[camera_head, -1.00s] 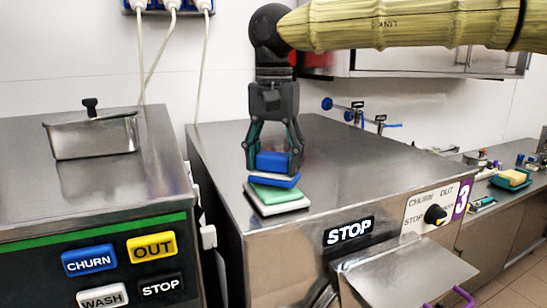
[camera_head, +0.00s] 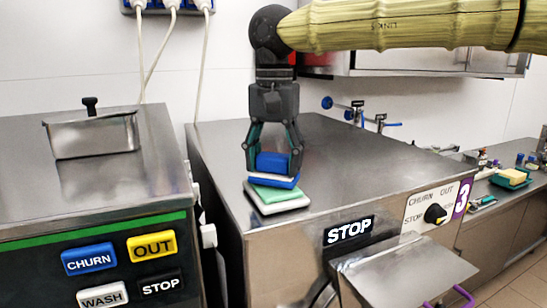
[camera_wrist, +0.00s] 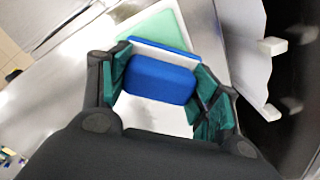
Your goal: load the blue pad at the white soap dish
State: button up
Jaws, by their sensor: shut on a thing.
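My gripper (camera_head: 273,166) points down over the steel top of the middle freezer, its fingers shut on the sides of a blue pad (camera_head: 273,161). The blue pad also shows between the fingers in the wrist view (camera_wrist: 160,80). I cannot tell whether the blue pad's full weight rests on the stack.
The stack lies near the front left edge of the freezer top (camera_head: 345,155), which is clear to the right. A lidded steel pan (camera_head: 95,135) stands on the left freezer. At far right, a counter holds a green tray with a yellow sponge (camera_head: 514,175) and small items.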

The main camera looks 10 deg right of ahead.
aim_at(273, 155)
jog(key=shift+f, duration=0.3)
jog(key=shift+f+p, duration=0.15)
jog(key=shift+p, duration=0.4)
dwell(3.1)
notch_tip(273, 155, up, 7)
jog(key=p, duration=0.8)
dwell(0.4)
jog(key=shift+a, duration=0.1)
dwell(0.4)
